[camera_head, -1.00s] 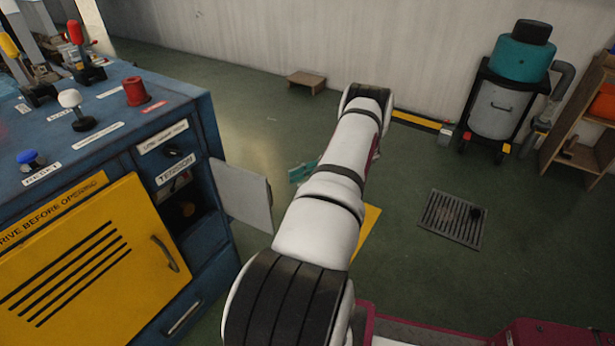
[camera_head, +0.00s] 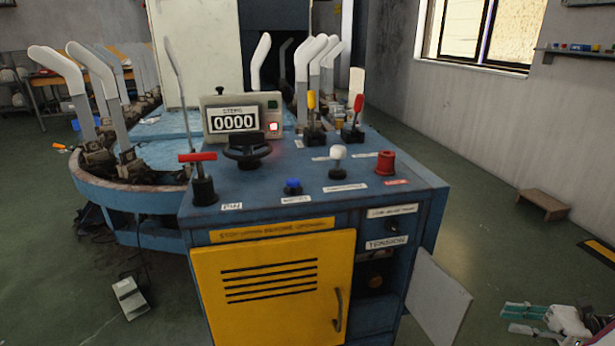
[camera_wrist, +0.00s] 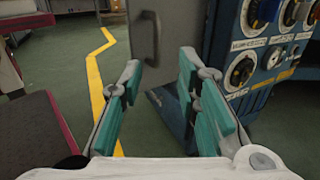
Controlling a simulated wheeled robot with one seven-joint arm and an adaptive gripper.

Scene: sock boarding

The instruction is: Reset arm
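My gripper (camera_head: 513,318) shows at the lower right of the head view, low over the floor and right of the blue machine (camera_head: 400,190). In the wrist view my gripper (camera_wrist: 160,72) has its two teal-padded fingers spread apart, with nothing between them. Most of my arm is outside the head view. The open grey panel (camera_head: 438,298) on the machine's right side stands left of my gripper; a grey panel with a handle (camera_wrist: 150,35) shows beyond the fingers in the wrist view.
The machine's top carries a counter reading 0000 (camera_head: 235,123), a black handwheel (camera_head: 247,148), levers and buttons. White sock forms (camera_head: 95,75) stand behind. A small wooden step (camera_head: 543,204) is by the right wall. Dials (camera_wrist: 243,72) sit close right in the wrist view.

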